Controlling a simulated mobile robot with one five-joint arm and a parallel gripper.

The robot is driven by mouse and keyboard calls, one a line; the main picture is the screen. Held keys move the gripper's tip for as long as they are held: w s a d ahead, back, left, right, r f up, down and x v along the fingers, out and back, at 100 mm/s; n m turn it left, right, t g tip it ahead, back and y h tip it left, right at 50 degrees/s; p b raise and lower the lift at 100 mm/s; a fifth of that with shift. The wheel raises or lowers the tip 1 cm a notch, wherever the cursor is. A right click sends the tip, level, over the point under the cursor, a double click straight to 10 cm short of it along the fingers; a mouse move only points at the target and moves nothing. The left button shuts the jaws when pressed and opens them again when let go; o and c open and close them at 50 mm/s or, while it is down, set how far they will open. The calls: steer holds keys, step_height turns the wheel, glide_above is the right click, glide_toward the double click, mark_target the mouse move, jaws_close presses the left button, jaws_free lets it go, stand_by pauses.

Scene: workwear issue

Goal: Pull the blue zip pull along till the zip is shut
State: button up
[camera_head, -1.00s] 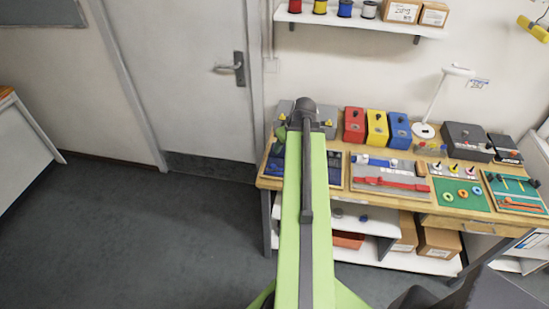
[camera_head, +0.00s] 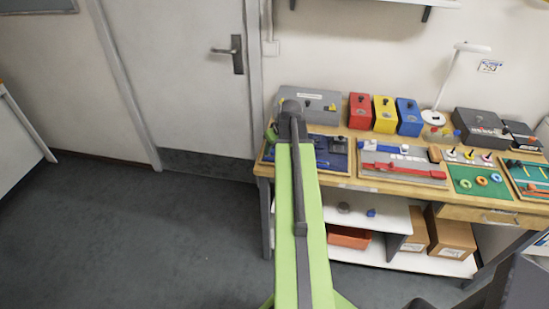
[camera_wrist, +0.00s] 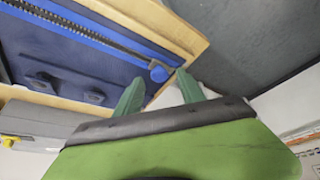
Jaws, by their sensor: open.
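In the wrist view, a dark blue zip board (camera_wrist: 85,62) with a wooden edge fills the upper left. A dark toothed zip (camera_wrist: 75,27) runs along bright blue tape, from the upper left to the round blue zip pull (camera_wrist: 158,73) near the board's corner. My gripper (camera_wrist: 160,90) is open, its green fingers either side of the pull in the picture. I see no grip on it, and the gap in depth is unclear. In the head view, the zip board (camera_head: 337,160) lies at the bench's left end, partly hidden by my arm. My gripper is mostly hidden there.
Right of the board on the bench (camera_head: 365,180) lie a grey board with a red bar (camera_head: 405,169) and a green board with rings (camera_head: 478,179). A grey case (camera_head: 318,103) and red, yellow and blue boxes stand behind. Floor left of the bench is clear.

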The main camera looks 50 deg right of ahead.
steer(key=shift+w+f, duration=0.2)
steer(key=shift+f, duration=0.3)
steer(key=shift+r, duration=0.1)
jaws_close()
stand_by(0.9)
